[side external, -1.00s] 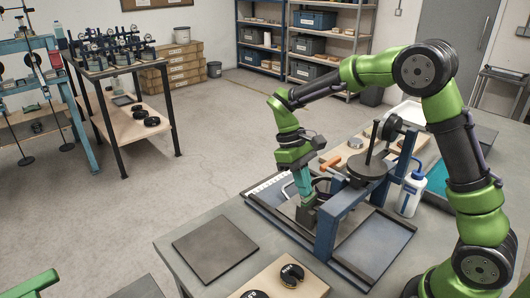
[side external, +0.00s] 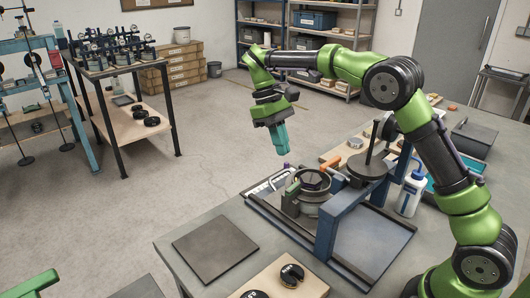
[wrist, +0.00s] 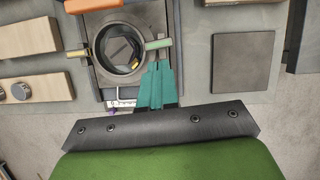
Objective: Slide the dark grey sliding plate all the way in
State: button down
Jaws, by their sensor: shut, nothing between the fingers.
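A dark grey plate (wrist: 88,66), which looks like the sliding plate, lies under a round grey ring (wrist: 96,48) in the wrist view. The ring (side external: 313,207) also shows in the side view, beside the blue frame (side external: 328,222). A pale bent handle (wrist: 122,104) shows at the plate's near edge. How far in the plate is, I cannot tell. My gripper (side external: 284,153) is shut and empty, raised above the table, left of and above the ring. Its teal fingers (wrist: 158,68) also show in the wrist view.
A flat dark square panel (side external: 215,248) lies on the table's front left. A wash bottle (side external: 411,190) stands right of the frame. A wooden board with black discs (side external: 291,275) is at the front. The air around my gripper is clear.

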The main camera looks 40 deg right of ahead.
aim_at(281, 173)
jog(key=c, duration=1.7)
grip_release()
jog(key=shift+w+r, duration=0.1)
jog(key=shift+r, duration=0.15)
jog(key=o, duration=0.5)
jog(key=d, duration=0.1)
jog(key=d+r, duration=0.1)
jog(key=d, duration=0.1)
jog(key=shift+s+d+r+t+y, duration=0.25)
jog(key=shift+s+d+t+y, duration=0.05)
jog(key=shift+c, duration=0.2)
jog(key=shift+o, duration=0.4)
jog(key=d+n, duration=0.1)
jog(key=n, duration=0.1)
jog(key=d+n+t, duration=0.1)
jog(key=n, duration=0.1)
jog(key=w+d+n+t, duration=0.1)
jog(key=shift+d+f+n, duration=0.3)
jog(key=shift+d+n, duration=0.1)
jog(key=w+d+f+n+t, duration=0.2)
jog(key=w+n+t, duration=0.25)
jog(key=n, duration=0.65)
jog(key=x, duration=1.6)
jog(key=shift+d+f, duration=0.1)
jog(key=shift+d, duration=0.25)
jog(key=shift+c, duration=0.3)
grip_shut()
jog(key=shift+s, duration=0.1)
